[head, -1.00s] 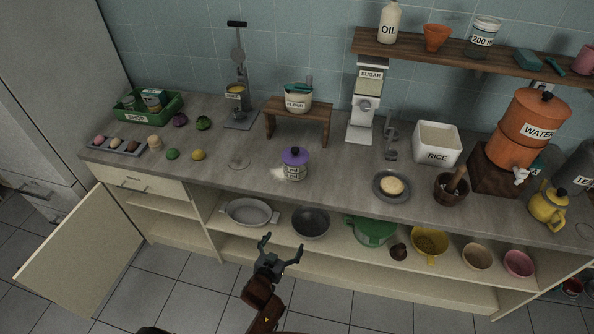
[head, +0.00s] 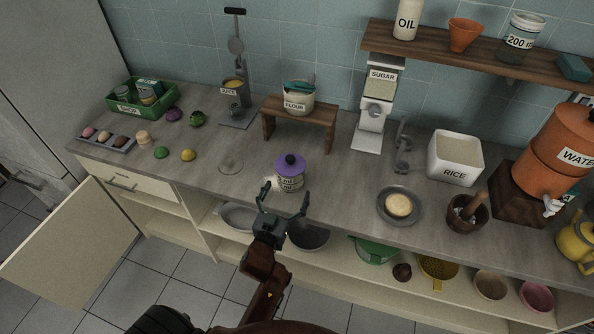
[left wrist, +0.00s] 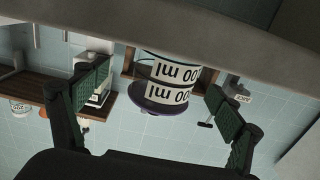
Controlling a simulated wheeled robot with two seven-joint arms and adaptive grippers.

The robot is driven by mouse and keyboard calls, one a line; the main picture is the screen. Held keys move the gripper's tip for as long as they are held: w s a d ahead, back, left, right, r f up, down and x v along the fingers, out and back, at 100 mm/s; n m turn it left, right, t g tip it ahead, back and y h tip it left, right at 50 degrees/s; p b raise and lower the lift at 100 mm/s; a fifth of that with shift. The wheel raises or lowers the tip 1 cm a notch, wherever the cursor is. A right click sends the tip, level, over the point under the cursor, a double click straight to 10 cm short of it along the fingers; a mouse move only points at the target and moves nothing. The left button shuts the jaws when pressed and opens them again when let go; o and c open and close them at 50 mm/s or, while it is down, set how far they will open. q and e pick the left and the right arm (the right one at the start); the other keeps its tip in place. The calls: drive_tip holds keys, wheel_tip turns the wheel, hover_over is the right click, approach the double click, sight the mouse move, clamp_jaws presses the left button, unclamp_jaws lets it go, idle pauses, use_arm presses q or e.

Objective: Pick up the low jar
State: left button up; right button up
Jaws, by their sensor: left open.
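The low jar (head: 290,174) stands upright on the counter near its front edge, with a purple lid, a black knob and a label marked in ml. In the left wrist view the jar (left wrist: 163,78) appears upside down, between the two fingers and beyond them. My left gripper (head: 285,196) is open and empty, just in front of the jar and apart from it; its green-padded fingers also show in the left wrist view (left wrist: 150,95). My right gripper is not in view.
A clear glass dish (head: 230,163) lies left of the jar. A wooden stand (head: 300,112) with a flour pot is behind it. A grey plate (head: 413,207) with a round bun is to the right. The counter edge and open shelf with bowls (head: 308,236) lie below.

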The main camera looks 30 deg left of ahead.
sight(287, 185)
use_arm(q)
drive_tip(key=x, duration=0.3)
drive_tip(key=shift+w+a+r, duration=0.1)
drive_tip(key=shift+w+a, duration=0.1)
drive_tip(key=shift+a, duration=0.25)
drive_tip(key=shift+a+b+x, duration=0.25)
drive_tip(key=shift+b+x, duration=0.2)
drive_tip(key=shift+x, duration=0.75)
drive_tip(key=shift+w+a, duration=0.1)
drive_tip(key=shift+w, duration=0.35)
drive_tip(key=c, duration=1.4)
drive_tip(key=shift+c, duration=0.2)
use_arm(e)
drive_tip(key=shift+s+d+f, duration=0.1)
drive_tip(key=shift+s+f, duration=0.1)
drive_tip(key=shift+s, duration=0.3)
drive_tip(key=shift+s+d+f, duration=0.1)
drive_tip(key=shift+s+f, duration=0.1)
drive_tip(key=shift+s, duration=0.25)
use_arm(q)
drive_tip(key=shift+r, duration=0.1)
